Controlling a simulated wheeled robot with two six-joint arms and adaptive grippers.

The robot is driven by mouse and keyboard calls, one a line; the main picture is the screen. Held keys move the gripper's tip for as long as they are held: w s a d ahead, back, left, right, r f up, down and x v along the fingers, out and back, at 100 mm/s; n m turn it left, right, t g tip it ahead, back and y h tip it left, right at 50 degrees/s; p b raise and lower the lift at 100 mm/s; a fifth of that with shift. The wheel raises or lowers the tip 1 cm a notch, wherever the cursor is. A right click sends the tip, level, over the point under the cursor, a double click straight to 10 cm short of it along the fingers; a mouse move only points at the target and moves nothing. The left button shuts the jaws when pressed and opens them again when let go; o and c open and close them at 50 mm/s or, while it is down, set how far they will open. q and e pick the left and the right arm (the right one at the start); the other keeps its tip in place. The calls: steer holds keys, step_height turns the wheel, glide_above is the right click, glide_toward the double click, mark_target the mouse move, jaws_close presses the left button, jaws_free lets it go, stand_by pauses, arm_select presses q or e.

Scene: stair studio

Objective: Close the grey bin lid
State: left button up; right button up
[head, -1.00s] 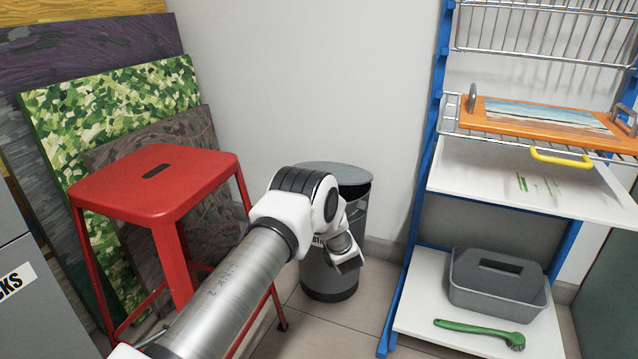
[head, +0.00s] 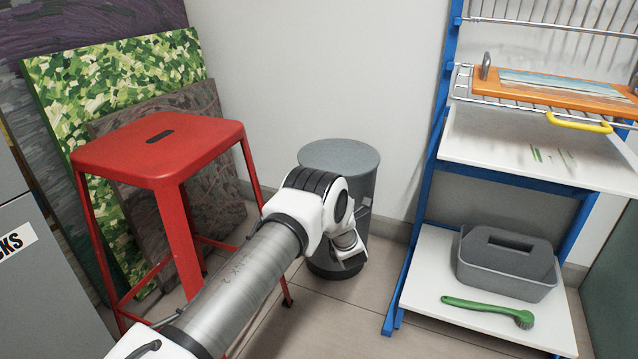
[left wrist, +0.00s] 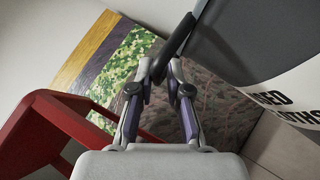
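The grey bin (head: 357,198) stands on the floor against the back wall. Its round grey lid (head: 338,155) lies flat across the top, with no gap visible along the rim. My left gripper (head: 350,258) is in front of the bin, low on its side, and partly hidden by my arm. In the left wrist view the bin (left wrist: 265,40) fills the upper right, with printed lettering. There my left gripper's fingers (left wrist: 161,68) are a little apart, beside a dark bar (left wrist: 179,42) next to the bin. I cannot tell whether they grip it. My right gripper is out of view.
A red stool (head: 165,148) stands left of the bin, close to my left arm. Painted panels (head: 125,85) lean behind it. A blue-framed shelf (head: 437,135) stands to the right, holding a grey caddy (head: 510,268) and green brush (head: 487,308). Some floor is clear between bin and shelf.

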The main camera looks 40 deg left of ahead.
arm_select(q)
steer(key=shift+w+d+f, duration=0.1)
steer(key=shift+f, duration=0.7)
steer(key=shift+r, duration=0.1)
steer(key=v, duration=1.1)
steer(key=shift+s+d, duration=0.2)
steer(key=shift+d, duration=0.2)
steer(key=shift+r, duration=0.1)
